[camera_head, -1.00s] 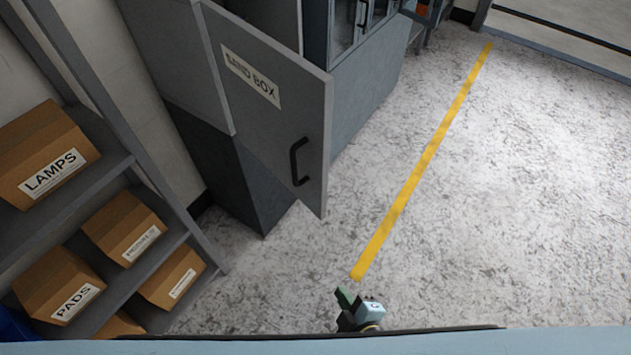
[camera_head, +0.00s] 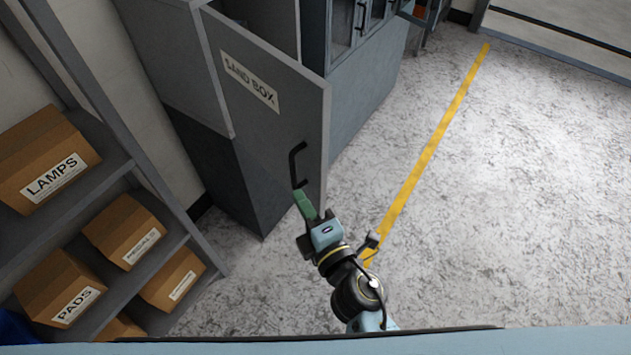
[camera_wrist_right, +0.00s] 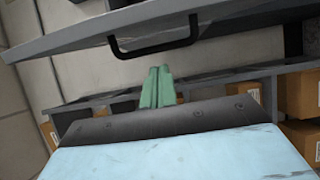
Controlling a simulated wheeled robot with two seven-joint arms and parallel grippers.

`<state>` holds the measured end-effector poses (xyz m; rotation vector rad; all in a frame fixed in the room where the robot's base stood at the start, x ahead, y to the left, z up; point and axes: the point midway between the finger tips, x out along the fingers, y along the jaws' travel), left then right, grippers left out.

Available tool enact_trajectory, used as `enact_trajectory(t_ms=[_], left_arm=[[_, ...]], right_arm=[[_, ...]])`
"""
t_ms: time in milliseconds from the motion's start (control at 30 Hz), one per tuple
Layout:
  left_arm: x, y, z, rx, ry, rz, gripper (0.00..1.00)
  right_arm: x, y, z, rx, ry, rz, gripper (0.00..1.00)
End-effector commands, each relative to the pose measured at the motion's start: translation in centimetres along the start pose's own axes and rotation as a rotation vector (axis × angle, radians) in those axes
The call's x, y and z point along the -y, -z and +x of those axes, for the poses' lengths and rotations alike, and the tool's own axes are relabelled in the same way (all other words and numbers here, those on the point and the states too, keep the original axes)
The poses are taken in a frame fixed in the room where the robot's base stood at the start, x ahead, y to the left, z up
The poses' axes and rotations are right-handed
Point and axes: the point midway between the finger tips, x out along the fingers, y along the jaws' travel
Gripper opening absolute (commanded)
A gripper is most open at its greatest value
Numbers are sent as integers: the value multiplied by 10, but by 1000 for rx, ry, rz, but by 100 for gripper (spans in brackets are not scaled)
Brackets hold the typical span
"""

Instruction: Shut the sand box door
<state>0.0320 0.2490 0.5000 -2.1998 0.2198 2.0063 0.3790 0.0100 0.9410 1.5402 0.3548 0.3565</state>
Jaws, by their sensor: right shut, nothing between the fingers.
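The grey sand box door (camera_head: 262,110) stands swung open from its cabinet, with a "SAND BOX" label and a black bar handle (camera_head: 297,165) near its free edge. A gap shows between tips and handle there. The fingers hold nothing. My left gripper is out of view.
A grey shelf (camera_head: 100,185) with labelled cardboard boxes (camera_head: 48,160) stands at the left. Grey cabinets (camera_head: 365,90) stand behind the door. The speckled floor (camera_head: 510,200) to the right is clear, with a yellow line (camera_head: 432,150) along it.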

Motion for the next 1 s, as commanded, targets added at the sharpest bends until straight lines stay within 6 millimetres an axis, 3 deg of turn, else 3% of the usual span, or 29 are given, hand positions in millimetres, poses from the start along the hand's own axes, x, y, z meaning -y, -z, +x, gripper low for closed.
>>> enact_trajectory(t_ms=[67,200,367,1000], left_arm=[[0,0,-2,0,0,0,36],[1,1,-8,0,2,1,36],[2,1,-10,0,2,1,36],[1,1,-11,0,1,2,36]], right_arm=[[-1,0,18,1,-2,1,0],[-1,-22,21,1,1,-3,0],[0,-36,24,0,2,0,0],[1,-47,25,-18,2,-3,0]])
